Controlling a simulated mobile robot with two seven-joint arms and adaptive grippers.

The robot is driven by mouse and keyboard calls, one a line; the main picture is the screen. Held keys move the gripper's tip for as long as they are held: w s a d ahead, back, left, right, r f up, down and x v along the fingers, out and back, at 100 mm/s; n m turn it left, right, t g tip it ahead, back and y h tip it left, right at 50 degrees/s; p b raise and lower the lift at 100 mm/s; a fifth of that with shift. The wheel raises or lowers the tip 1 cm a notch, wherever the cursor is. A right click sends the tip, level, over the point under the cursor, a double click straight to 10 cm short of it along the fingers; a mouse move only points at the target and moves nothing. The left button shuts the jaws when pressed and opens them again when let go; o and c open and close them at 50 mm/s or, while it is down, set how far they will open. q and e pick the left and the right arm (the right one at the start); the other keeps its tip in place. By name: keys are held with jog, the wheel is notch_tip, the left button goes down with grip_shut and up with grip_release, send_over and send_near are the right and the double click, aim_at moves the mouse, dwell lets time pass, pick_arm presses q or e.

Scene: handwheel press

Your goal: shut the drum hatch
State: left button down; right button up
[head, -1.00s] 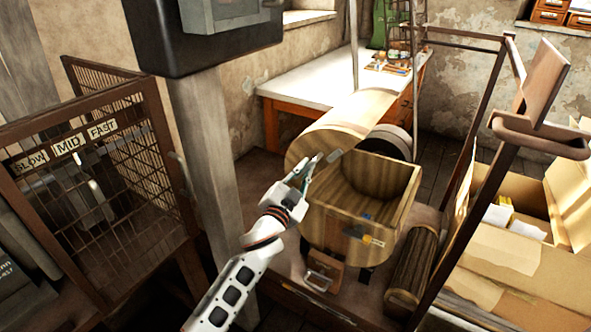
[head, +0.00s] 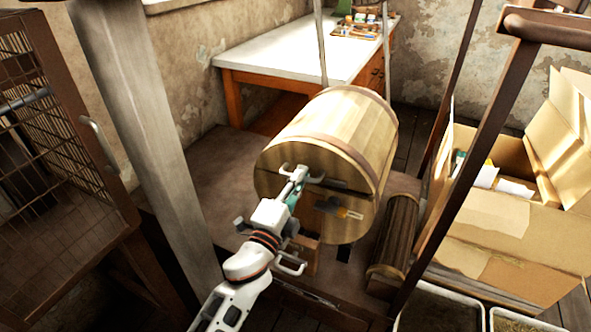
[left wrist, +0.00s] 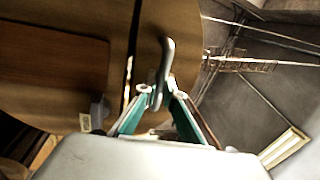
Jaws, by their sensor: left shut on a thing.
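The wooden drum (head: 362,230) stands on a brown platform. Its curved slatted hatch (head: 340,125) lies over the top opening. A dark seam (head: 345,188) runs across the drum's front end between hatch and lower body. In the left wrist view the seam (left wrist: 132,45) is a narrow dark gap with a bright sliver in it. My left gripper (head: 294,180) is at the hatch's near left edge, shut on the pale hatch handle (left wrist: 164,70). My right gripper is not in view.
A grey post (head: 150,140) and mesh cage (head: 70,140) stand left of my arm. A ribbed roller (head: 396,235) lies right of the drum, before a brown metal frame (head: 455,190) and an open cardboard box (head: 500,225). A white-topped table (head: 290,50) stands behind.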

pick_arm(q)
jog(key=shift+d+f+m+b, duration=0.15)
jog(key=shift+f+m+b, duration=0.15)
jog(key=shift+f+m, duration=0.3)
jog(key=shift+f, duration=0.1)
jog(key=c, duration=2.1)
grip_release()
jog(key=shift+f, duration=0.1)
jog(key=shift+c, duration=0.2)
jog(key=shift+s, duration=0.1)
jog(key=v, duration=1.2)
